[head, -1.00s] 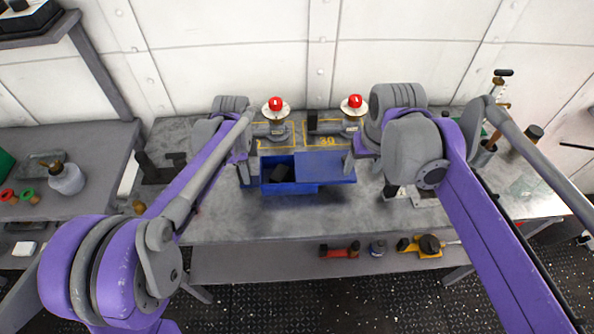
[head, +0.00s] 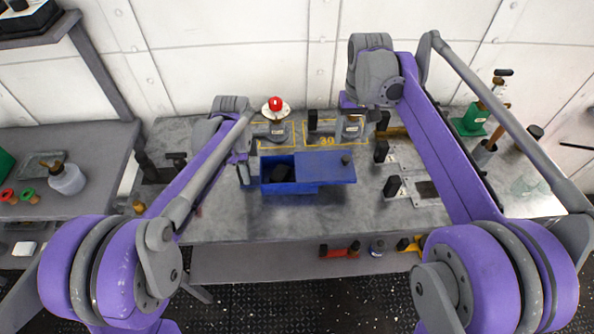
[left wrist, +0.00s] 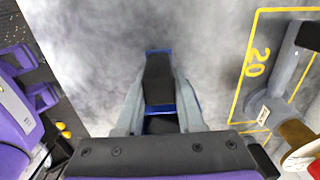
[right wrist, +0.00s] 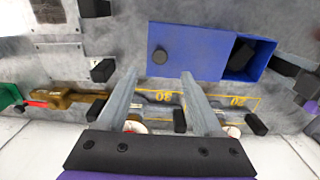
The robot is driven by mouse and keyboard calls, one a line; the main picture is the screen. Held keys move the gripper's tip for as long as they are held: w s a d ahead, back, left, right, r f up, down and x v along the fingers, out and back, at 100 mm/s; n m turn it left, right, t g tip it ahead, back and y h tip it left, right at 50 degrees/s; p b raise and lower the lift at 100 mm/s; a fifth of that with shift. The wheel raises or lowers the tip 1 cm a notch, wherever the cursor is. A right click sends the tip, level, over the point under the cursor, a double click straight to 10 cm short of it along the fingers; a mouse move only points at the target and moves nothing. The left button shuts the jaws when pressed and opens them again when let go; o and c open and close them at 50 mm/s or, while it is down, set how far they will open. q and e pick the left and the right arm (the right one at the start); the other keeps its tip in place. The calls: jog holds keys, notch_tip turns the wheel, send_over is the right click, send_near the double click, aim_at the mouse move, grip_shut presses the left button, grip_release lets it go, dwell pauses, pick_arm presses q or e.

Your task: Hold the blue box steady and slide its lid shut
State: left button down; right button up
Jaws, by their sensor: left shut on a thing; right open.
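The blue box (head: 290,187) sits on the grey bench, its left part open with a dark block (head: 281,173) inside. Its blue lid (head: 320,165) covers the right part and carries a dark round knob (head: 346,160) near its right end. My left gripper (head: 246,172) is shut on the box at its left end; in the left wrist view its fingers (left wrist: 157,95) close about a dark part with blue edges. My right gripper (right wrist: 158,78) is open and empty, apart from the lid; the lid (right wrist: 195,48) and knob (right wrist: 160,57) show beyond its fingertips. In the head view its fingers are hidden.
Behind the box are yellow-outlined bays with grey handles and a red knob (head: 275,104). Metal plates with black handles (head: 392,187) lie to its right. A green-based tool (head: 470,121) stands at the far right. The bench in front of the box is clear.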

aim_at(347, 158)
jog(key=shift+f, duration=3.9)
grip_shut()
jog(key=c, duration=0.8)
grip_release()
grip_shut()
jog(key=shift+a, duration=4.9)
jog(key=o, duration=0.8)
grip_release()
jog(key=shift+d, duration=0.1)
